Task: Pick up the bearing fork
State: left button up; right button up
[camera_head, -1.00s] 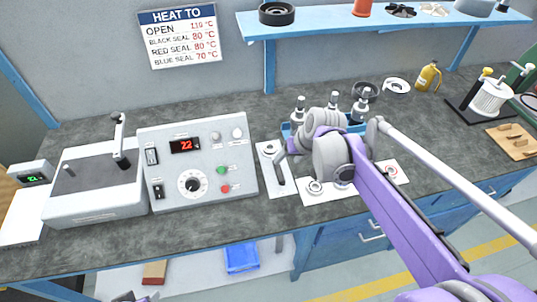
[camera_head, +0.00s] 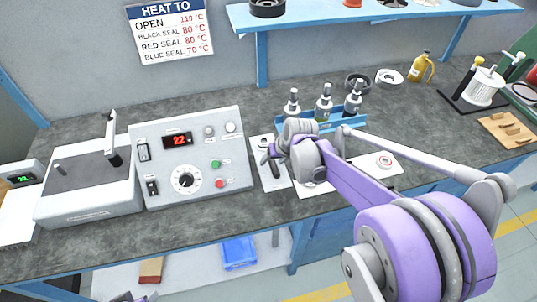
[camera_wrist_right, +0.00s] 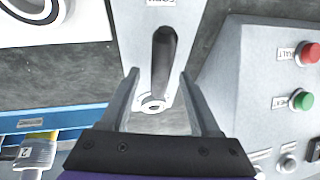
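The bearing fork (camera_head: 276,171) lies on a white labelled card (camera_head: 262,181) on the bench, beside the control box. In the right wrist view the fork (camera_wrist_right: 164,58) shows a dark handle and a pale ring-like end, with the card (camera_wrist_right: 132,35) under it. My right gripper (camera_head: 268,155) is over the card. In the right wrist view the gripper (camera_wrist_right: 160,88) is open, with one finger on each side of the ring end and neither visibly touching it. A small part of my left gripper (camera_head: 133,297) shows at the bottom edge; its fingers are unclear.
The control box (camera_head: 192,160) stands close to the left of the card. A blue rack (camera_head: 335,124) with several bottles stands behind my right arm. Another white card (camera_head: 384,161) with ring parts lies to the right. Open bench top lies behind the control box.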

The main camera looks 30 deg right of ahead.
grip_shut()
dwell(0.4)
notch_tip(320, 180, up, 10)
jog(key=p, duration=0.1)
dwell(0.3)
